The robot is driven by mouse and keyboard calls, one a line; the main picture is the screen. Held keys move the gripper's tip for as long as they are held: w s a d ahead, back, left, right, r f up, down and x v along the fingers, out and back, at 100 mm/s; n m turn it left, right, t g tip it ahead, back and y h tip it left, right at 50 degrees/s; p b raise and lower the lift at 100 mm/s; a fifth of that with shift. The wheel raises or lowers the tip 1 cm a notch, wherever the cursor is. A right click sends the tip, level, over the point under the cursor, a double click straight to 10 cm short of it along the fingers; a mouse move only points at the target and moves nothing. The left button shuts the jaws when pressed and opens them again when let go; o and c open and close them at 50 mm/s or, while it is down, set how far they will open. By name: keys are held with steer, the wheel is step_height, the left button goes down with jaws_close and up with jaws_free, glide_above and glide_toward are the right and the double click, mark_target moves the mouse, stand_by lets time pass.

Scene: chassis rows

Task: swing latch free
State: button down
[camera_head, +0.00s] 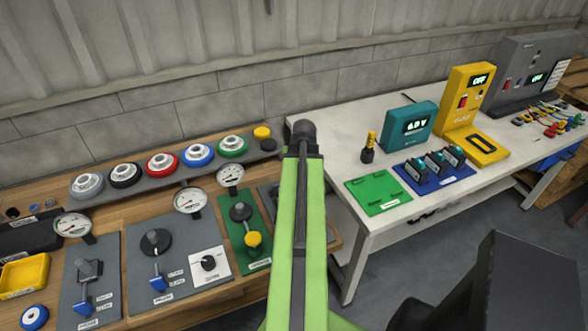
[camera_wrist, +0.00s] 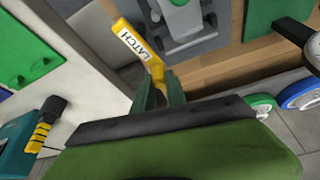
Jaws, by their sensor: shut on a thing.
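The yellow latch handle (camera_wrist: 138,44), labelled LATCH, shows in the wrist view, slanting out from beside a grey plate (camera_wrist: 205,38). Its lower bent end lies between the dark green fingers of my gripper (camera_wrist: 160,88), which are shut on it. The grip itself is partly hidden by the fingers. In the head view my green arm reaches toward the gap between the two benches and hides the latch and my gripper. Part of a grey plate (camera_head: 268,194) shows just left of the arm.
The wooden bench (camera_head: 190,309) at left carries gauges, knobs and lever panels. The white table (camera_head: 345,140) at right holds a green board (camera_head: 379,195), a teal box (camera_head: 408,124) and a yellow meter (camera_head: 468,97). A black-and-yellow tool (camera_head: 368,148) stands near the board.

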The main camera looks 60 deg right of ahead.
steer(key=shift+s+m, duration=0.1)
steer(key=shift+m, duration=0.2)
steer(key=c, duration=1.6)
jaws_free()
